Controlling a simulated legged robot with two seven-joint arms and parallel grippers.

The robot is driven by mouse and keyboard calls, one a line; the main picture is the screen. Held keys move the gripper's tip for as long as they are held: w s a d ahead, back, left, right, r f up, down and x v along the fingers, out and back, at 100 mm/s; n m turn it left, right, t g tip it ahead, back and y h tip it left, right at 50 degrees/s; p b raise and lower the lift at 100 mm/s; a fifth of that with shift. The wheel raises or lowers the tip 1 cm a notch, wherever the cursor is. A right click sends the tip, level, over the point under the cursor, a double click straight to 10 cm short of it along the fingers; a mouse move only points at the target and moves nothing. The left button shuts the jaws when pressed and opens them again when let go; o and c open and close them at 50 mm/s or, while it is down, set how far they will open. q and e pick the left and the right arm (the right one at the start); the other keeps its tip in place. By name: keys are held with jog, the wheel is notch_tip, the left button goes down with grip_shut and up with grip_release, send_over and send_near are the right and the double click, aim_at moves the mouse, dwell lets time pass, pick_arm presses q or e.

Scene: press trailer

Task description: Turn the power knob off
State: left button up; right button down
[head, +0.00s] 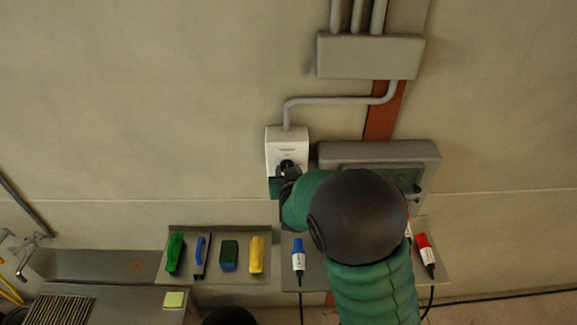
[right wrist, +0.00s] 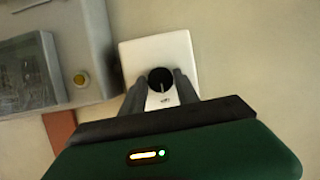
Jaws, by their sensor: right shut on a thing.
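The power knob is a round black knob (right wrist: 161,80) with a pale pointer line, on a white wall box (right wrist: 190,55). In the head view the white box (head: 287,140) hangs on the wall under a grey conduit. My right gripper (right wrist: 161,84) is at the box, with its dark fingers on either side of the knob and shut on it. In the head view my right arm covers most of the right gripper (head: 287,170), and the knob is mostly hidden. The pointer line runs nearly straight up and down in the wrist view. My left gripper is not in view.
A grey panel (head: 425,155) sits right of the white box. Below is a shelf (head: 235,287) with green, blue and yellow items. A blue connector (head: 298,255) and a red connector (head: 426,250) lie beside my arm. The wall left of the box is clear.

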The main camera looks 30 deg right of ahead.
jog(key=shift+w+a+n+h+p, duration=0.1)
jog(key=shift+n+h+p, duration=0.3)
jog(key=shift+n+p, duration=0.55)
jog(key=c, duration=0.9)
grip_release()
jog(key=shift+w, duration=0.15)
jog(key=b+v, duration=0.5)
jog(key=v, duration=1.1)
jog(key=shift+a+r+b, duration=0.25)
jog(key=shift+a+b, duration=0.05)
jog(key=shift+b, duration=0.1)
